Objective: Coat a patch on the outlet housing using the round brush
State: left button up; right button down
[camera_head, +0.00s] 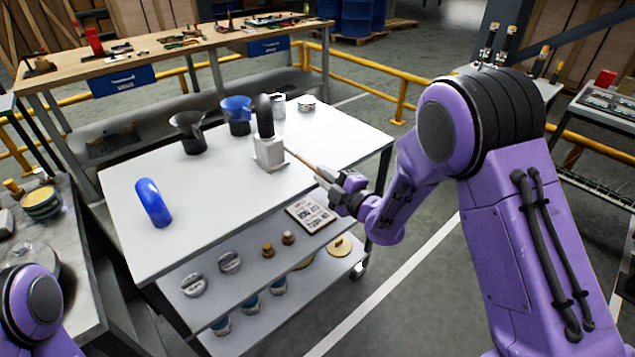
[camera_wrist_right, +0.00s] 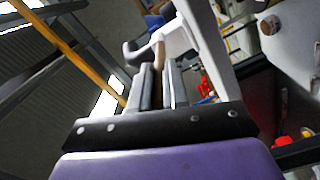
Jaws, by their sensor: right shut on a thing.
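My right gripper (camera_head: 345,188) is over the right edge of the white cart top, shut on a thin tan wooden handle (camera_head: 306,164), which I take to be the round brush. The handle points up and left, and its far end appears beside a white block (camera_head: 269,153) with a dark rounded piece (camera_head: 264,116) standing on top. I cannot tell whether they touch, and no bristles show clearly. In the right wrist view the fingers (camera_wrist_right: 158,88) close around the brown handle (camera_wrist_right: 158,50). I cannot identify the outlet housing for certain. My left gripper is out of view.
The white cart top (camera_head: 215,210) also carries a blue curved piece (camera_head: 153,203), a dark jug (camera_head: 188,132), a blue jug (camera_head: 237,114) and a small tin (camera_head: 306,103). Its front middle is clear. A lower shelf holds several small parts. A yellow rail (camera_head: 375,90) runs behind.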

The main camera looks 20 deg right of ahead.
jog(key=b+v, duration=0.1)
jog(key=v, duration=0.5)
dwell(0.4)
jog(key=b+v, duration=0.1)
jog(key=v, duration=0.2)
dwell(0.4)
jog(key=shift+a, duration=0.1)
dwell(0.8)
